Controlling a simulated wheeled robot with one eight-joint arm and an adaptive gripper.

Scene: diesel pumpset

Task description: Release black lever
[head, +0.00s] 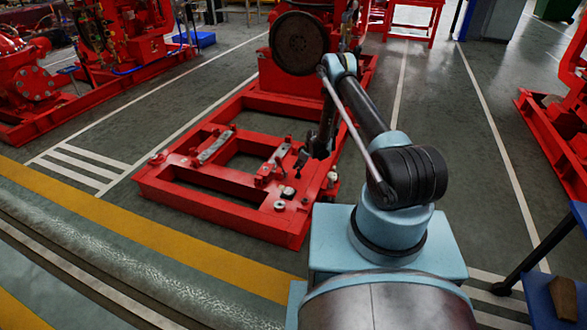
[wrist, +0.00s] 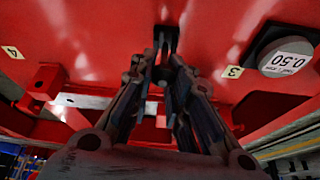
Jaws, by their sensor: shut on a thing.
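My gripper (wrist: 165,75) shows in the wrist view, its two fingers drawn together on the black lever (wrist: 166,38). The lever is a small dark piece that stands out from a dark slot in a red surface; its near end is hidden between the fingertips. In the head view my gripper (head: 320,143) hangs low over the right side of the red base frame. There the black lever cannot be told apart from the dark fingers.
In the head view the red base frame (head: 205,188) carries a large dark flywheel (head: 299,43). Grey floor lies around it.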

